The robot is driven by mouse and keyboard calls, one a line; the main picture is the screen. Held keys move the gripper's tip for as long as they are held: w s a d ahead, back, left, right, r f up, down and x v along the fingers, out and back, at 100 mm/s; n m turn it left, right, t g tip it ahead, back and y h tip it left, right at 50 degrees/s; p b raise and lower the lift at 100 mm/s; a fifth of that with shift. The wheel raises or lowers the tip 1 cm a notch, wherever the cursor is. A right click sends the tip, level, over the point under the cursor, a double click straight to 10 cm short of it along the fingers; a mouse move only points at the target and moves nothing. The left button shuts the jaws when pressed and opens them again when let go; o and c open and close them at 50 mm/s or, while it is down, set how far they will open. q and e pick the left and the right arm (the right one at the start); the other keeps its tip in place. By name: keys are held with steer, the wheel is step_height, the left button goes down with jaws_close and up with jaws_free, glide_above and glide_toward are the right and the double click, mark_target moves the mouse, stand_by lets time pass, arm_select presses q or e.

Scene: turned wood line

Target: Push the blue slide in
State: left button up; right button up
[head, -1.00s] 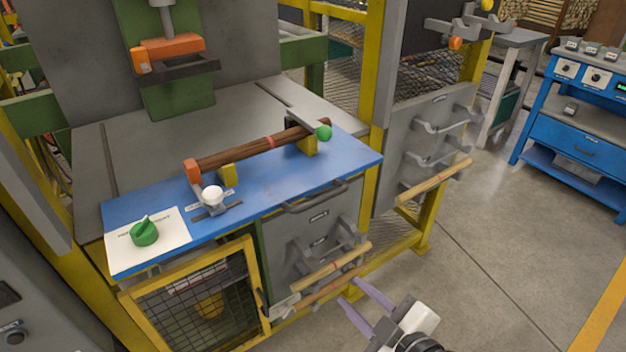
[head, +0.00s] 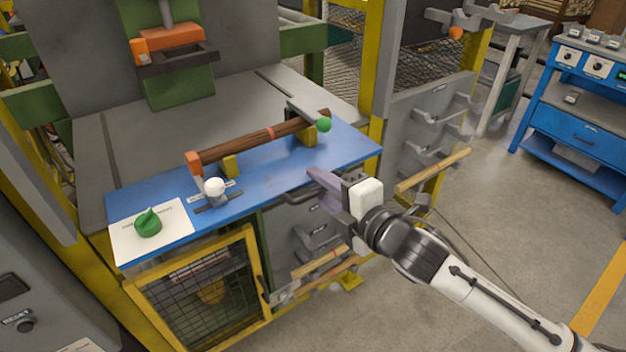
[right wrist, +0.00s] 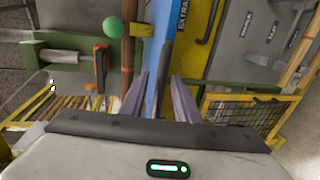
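The blue slide (head: 265,180) is a flat blue board sticking out from the grey machine bed in the head view. A dark wooden spindle (head: 240,146) lies across it on yellow blocks. The slide's front handle is largely hidden by my right gripper. My right gripper (head: 322,189) is at the slide's front edge, right of its middle. Its purple fingers are apart. In the right wrist view the slide's edge (right wrist: 155,70) and a dark bar (right wrist: 167,50), likely the handle, show between the fingertips; contact cannot be told. My left gripper is not in view.
On the slide are a green knob (head: 148,222), a white ball lever (head: 214,188) and a green ball (head: 323,125). Below are a yellow mesh cage (head: 200,292) and racks with wooden rods (head: 433,170).

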steer(key=shift+x, duration=1.35)
